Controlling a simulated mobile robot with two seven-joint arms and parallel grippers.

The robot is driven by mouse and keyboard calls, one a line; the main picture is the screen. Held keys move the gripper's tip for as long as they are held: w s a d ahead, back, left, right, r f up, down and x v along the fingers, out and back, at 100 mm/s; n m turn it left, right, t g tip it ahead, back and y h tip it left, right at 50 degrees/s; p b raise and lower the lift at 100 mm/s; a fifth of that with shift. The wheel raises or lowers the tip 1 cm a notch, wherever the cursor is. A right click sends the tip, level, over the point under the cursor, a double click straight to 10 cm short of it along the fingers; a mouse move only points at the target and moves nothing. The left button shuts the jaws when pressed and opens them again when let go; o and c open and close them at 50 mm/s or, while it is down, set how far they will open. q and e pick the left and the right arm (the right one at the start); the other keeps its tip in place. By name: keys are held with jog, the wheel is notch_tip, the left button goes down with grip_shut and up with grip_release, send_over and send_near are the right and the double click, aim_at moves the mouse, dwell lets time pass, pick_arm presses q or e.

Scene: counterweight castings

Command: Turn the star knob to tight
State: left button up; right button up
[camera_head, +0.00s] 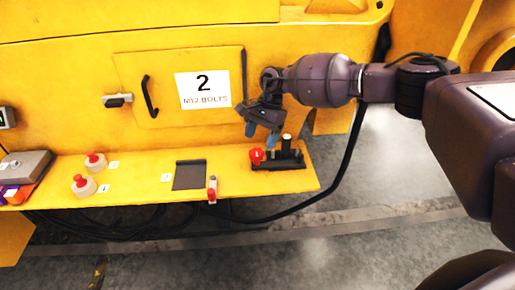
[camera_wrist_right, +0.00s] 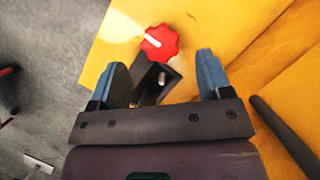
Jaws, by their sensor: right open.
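The red star knob (camera_head: 256,156) sits at the left end of a black base (camera_head: 291,163) on the yellow shelf. In the right wrist view the star knob (camera_wrist_right: 159,43) shows its lobed top with a white pointer line, beyond the fingertips and between their lines. My right gripper (camera_head: 261,136) is open with blue fingers, just above the black base and close to the knob. In the wrist view the open gripper (camera_wrist_right: 162,76) has nothing between its fingers. No tight marking can be read. My left gripper is not in view.
A black-and-white post (camera_head: 287,140) stands on the base. A small red-tipped switch (camera_head: 212,190), a dark pad (camera_head: 189,175) and two red buttons (camera_head: 95,161) are farther left on the shelf. A yellow panel with a "2 M12 BOLTS" sign (camera_head: 204,90) rises behind.

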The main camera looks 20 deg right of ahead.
aim_at(257, 151)
jog(key=shift+x, duration=2.2)
jog(key=c, duration=0.9)
